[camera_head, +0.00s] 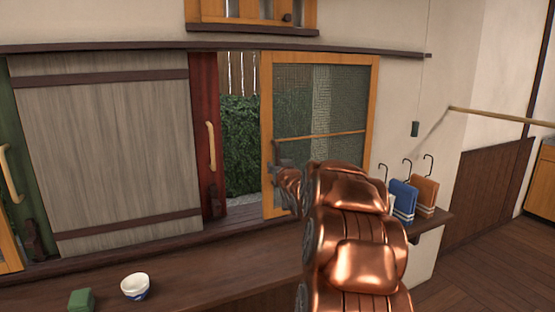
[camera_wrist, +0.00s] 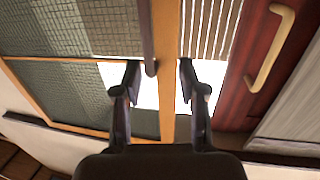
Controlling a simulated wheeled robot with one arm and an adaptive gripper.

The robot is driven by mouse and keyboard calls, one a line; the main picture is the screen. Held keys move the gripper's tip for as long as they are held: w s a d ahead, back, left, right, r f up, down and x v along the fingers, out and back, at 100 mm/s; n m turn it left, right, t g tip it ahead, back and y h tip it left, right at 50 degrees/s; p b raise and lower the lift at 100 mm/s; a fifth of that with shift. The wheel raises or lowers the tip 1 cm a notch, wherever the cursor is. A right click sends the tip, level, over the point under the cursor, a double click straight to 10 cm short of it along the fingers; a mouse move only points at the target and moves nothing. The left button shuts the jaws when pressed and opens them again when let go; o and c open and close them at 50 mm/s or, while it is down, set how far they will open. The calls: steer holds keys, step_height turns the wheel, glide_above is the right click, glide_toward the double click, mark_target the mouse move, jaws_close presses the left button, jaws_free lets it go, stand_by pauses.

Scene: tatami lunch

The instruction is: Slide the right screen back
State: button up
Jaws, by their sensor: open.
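The right screen (camera_head: 335,95) is an orange wooden frame with dark mesh and a crossbar, standing in the opening on the right. In the wrist view the screen (camera_wrist: 75,85) fills the left, with its wooden edge stile in the middle. My gripper (camera_head: 280,158) is at the screen's left stile in the head view. In the wrist view my open gripper (camera_wrist: 158,82) has one finger on each side of the stile, with gaps showing beside it. A dark upright bar (camera_wrist: 147,40) runs along the stile on the mesh side. Contact with the stile cannot be told.
A red panel (camera_head: 204,130) with a pale handle stands left of the gap, beside a grey wooden panel (camera_head: 105,145). A hedge (camera_head: 238,145) shows through the gap. A white bowl (camera_head: 135,287) and green box (camera_head: 81,299) sit on the ledge. Cloths (camera_head: 403,200) hang right of my arm.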

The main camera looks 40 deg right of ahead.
mark_target(278, 157)
steer(key=shift+t, duration=0.3)
steer(key=shift+w+d+r+p, duration=0.2)
steer(key=shift+w+d+p, duration=0.3)
steer(key=shift+w+d, duration=1.05)
steer(key=shift+w+d+r+p, duration=0.2)
steer(key=shift+w+d+p, duration=0.3)
steer(key=shift+w+d, duration=1.05)
steer(key=shift+w+a, duration=0.1)
steer(key=shift+a, duration=0.05)
steer(key=shift+c, duration=0.2)
jaws_close()
